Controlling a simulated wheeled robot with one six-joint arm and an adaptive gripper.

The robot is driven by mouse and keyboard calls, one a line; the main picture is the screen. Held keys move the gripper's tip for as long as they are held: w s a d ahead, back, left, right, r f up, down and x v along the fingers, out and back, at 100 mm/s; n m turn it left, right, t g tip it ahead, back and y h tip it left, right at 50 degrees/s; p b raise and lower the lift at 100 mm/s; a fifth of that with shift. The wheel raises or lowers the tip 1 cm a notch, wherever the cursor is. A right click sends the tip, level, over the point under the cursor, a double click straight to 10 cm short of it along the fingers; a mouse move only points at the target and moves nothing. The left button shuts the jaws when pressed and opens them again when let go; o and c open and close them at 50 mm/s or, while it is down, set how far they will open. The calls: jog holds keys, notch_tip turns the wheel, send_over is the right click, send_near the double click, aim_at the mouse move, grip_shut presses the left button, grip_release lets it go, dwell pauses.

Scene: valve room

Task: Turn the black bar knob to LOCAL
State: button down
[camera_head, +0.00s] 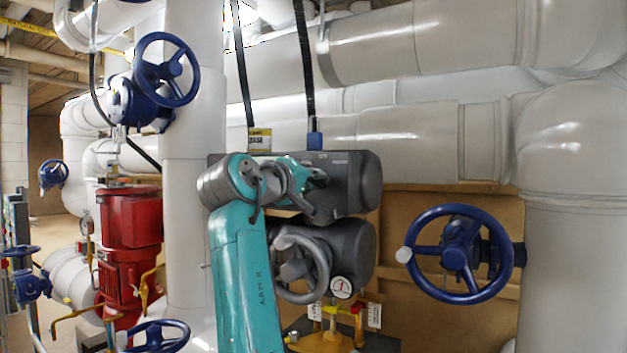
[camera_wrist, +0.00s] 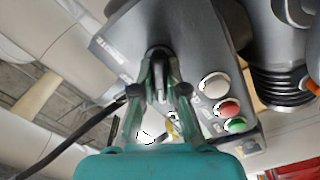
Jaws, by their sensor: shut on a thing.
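The black bar knob (camera_wrist: 158,52) is on the face of a dark grey actuator box (camera_wrist: 115,42) in the wrist view. My gripper (camera_wrist: 161,72) has its two green fingers closed around the knob, one on each side. The fingertips hide part of the knob, and I cannot read which position it points to. In the head view my gripper (camera_head: 316,180) is at the front of the grey actuator box (camera_head: 352,172), and the knob is hidden there.
White (camera_wrist: 214,84), red (camera_wrist: 229,107) and green (camera_wrist: 236,125) buttons sit right of my fingers. Below the box are a grey handwheel (camera_head: 318,270) and a gauge (camera_head: 341,287). A blue handwheel (camera_head: 458,258) stands right, a red motor (camera_head: 130,220) left. Pale pipes run behind.

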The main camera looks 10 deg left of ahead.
jog(key=shift+f+n, duration=0.1)
jog(key=shift+n, duration=0.2)
jog(key=c, duration=1.2)
grip_release()
jog(key=v, duration=1.2)
jog(key=shift+a, duration=0.1)
